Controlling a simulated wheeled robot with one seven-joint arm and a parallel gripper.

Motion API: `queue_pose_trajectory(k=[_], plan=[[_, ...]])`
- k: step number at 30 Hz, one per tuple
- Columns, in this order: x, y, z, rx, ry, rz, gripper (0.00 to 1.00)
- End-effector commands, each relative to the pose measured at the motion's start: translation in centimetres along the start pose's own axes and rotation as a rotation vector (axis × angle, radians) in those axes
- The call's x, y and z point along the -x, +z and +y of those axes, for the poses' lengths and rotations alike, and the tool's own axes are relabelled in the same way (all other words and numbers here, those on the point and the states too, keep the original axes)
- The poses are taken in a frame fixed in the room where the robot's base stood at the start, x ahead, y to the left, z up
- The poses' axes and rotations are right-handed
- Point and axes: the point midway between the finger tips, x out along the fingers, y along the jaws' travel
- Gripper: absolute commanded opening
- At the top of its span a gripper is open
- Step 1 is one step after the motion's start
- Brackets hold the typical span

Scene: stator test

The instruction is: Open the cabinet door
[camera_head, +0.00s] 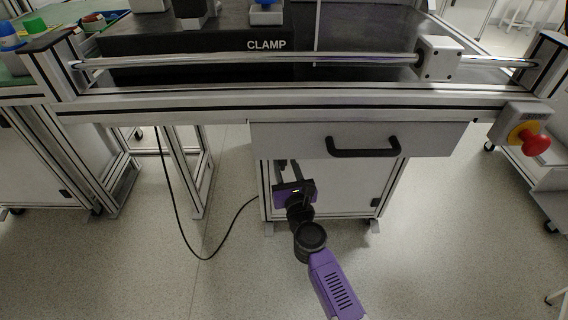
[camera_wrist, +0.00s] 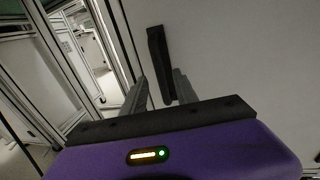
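The cabinet door (camera_head: 350,185) is a pale grey panel in a metal frame below the workbench drawer. It looks shut. My gripper (camera_head: 288,166) is in front of the door's left part, below the drawer, and partly hides it. In the wrist view, a dark vertical bar handle (camera_wrist: 159,55) stands on the pale door panel (camera_wrist: 230,55). My gripper's two grey fingers (camera_wrist: 160,88) are apart and point at the panel. The lower end of the handle shows between them, nearer the right finger. I cannot tell whether either finger touches it.
A drawer (camera_head: 270,140) with a black handle (camera_head: 363,147) sits right above the door. A red emergency button (camera_head: 535,143) sticks out at the bench's right end. A black cable (camera_head: 180,215) hangs to the floor at left. The floor (camera_head: 440,250) in front is clear.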

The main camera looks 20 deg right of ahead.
Motion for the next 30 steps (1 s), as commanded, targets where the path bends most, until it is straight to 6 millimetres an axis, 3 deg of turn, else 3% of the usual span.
queue_pose_trajectory(k=[6, 15, 21, 30], plan=[[-1.8, -0.1, -0.1, 0.002, -0.002, 0.000, 0.35], [-2.0, 0.0, -0.1, 0.002, -0.001, 0.000, 0.35], [-1.9, 0.0, -0.1, 0.002, -0.001, 0.000, 0.00], [-1.9, 0.0, 0.0, 0.002, -0.001, 0.000, 0.00]])
